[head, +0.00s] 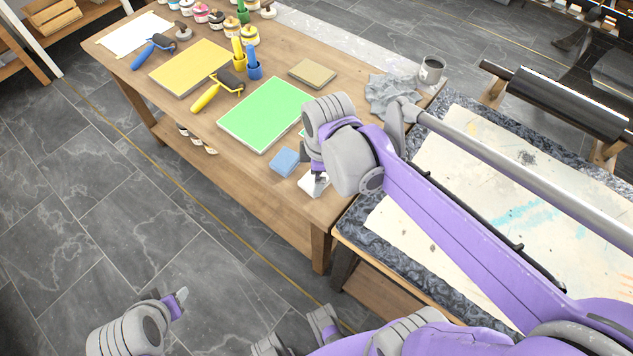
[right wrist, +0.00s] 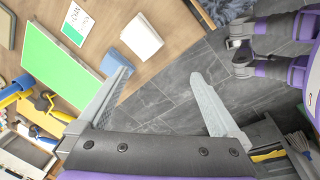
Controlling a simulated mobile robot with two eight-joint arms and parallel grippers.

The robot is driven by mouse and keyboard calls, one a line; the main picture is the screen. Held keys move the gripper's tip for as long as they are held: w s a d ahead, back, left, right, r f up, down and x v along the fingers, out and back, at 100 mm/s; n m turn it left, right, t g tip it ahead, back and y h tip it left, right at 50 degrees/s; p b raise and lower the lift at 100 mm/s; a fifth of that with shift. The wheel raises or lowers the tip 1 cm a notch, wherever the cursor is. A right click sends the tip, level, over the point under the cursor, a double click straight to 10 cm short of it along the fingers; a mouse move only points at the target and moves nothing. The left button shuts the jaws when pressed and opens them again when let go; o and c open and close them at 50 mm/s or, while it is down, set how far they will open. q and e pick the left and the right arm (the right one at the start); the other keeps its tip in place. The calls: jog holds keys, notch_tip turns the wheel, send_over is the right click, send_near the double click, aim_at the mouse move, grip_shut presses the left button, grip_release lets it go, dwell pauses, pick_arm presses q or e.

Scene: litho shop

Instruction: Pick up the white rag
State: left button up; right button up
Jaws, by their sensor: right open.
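The white rag (head: 310,189) looks like a small folded block near the front right corner of the wooden table. In the head view it is partly hidden by my right gripper (head: 319,177), which points down over it. In the right wrist view the rag (right wrist: 142,38) lies beyond the fingertips, near the left one. My right gripper (right wrist: 158,67) is open with nothing between its fingers. My left gripper (head: 180,298) is low over the floor at the lower left, away from the table; its finger gap is not clear.
A blue sponge (head: 284,161) lies just left of the rag. A green board (head: 265,114), a grey crumpled cloth (head: 388,93) and a grey mug (head: 431,70) are on the table (head: 290,208). The press bed (head: 470,190) stands to the right. Floor is open in front.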

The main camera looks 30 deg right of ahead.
jog(key=w+d+f+n, duration=0.1)
jog(key=w+f+n, duration=0.1)
jog(key=n, duration=0.1)
jog(key=w+d+f+n+g+b, duration=0.1)
jog(key=w+f+n, duration=0.1)
jog(key=f+n, duration=0.1)
jog(key=w+d+f+n+g+b, duration=0.1)
jog(key=w+f+n, duration=0.1)
jog(key=n, duration=0.1)
jog(key=shift+w+d+f, duration=0.25)
jog(key=shift+w+f, duration=0.1)
jog(key=shift+w, duration=0.05)
jog(key=shift+f+b, duration=0.4)
jog(key=shift+f, duration=2.7)
jog(key=shift+c, duration=0.3)
